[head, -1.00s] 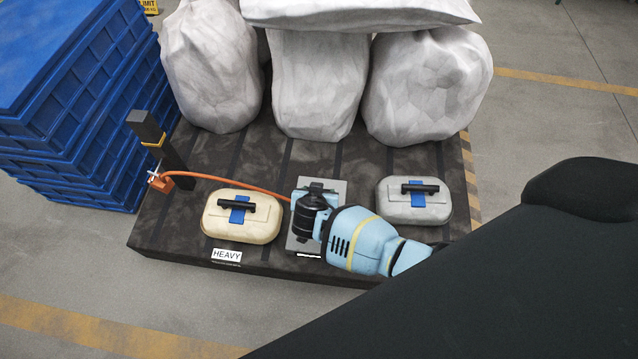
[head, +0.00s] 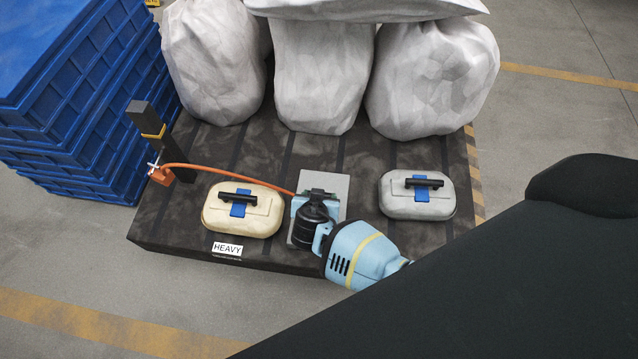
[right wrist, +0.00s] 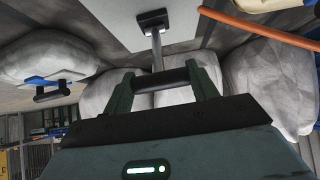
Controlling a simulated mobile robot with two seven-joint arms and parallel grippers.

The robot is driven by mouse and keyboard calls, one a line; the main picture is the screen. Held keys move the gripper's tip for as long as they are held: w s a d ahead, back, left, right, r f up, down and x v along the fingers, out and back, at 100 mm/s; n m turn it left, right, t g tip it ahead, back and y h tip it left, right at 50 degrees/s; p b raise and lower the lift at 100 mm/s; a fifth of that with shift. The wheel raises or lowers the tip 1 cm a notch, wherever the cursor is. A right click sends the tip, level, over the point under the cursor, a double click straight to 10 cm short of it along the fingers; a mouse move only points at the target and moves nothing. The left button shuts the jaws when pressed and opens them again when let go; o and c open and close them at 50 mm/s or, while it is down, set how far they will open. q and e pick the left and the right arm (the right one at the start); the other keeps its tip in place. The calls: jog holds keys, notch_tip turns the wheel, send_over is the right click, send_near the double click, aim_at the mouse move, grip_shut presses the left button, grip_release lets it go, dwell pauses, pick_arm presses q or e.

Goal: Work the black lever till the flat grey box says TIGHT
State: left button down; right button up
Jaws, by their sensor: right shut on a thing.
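The flat grey box (head: 333,186) lies on the dark pallet (head: 250,155), between two small cases. In the right wrist view the black lever (right wrist: 157,50) rises from a black foot on the box as a silver stem with a black crossbar. My right gripper (right wrist: 165,82) is shut around that crossbar. In the head view my right gripper (head: 313,222) stands over the front of the box and hides most of the lever. No wording on the box can be read; its front part is covered. My left gripper is not in view.
An orange hose (head: 230,170) runs to a dark post (head: 150,122). White wrapped bundles (head: 315,85) stand behind; blue crates (head: 70,130) are at left.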

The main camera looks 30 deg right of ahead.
jog(key=shift+s+a+f, duration=0.1)
jog(key=shift+s+f, duration=0.2)
jog(key=o, duration=1.1)
jog(key=shift+o, duration=1.2)
jog(key=shift+w, duration=0.1)
jog(key=shift+o, duration=0.2)
jog(key=shift+w+r, duration=0.1)
jog(key=shift+r, duration=0.05)
jog(key=shift+r, duration=0.1)
jog(key=p+v, duration=0.3)
jog(key=v, duration=0.4)
jog(key=shift+s+r, duration=0.2)
jog(key=shift+s, duration=0.05)
jog(key=shift+a, duration=0.1)
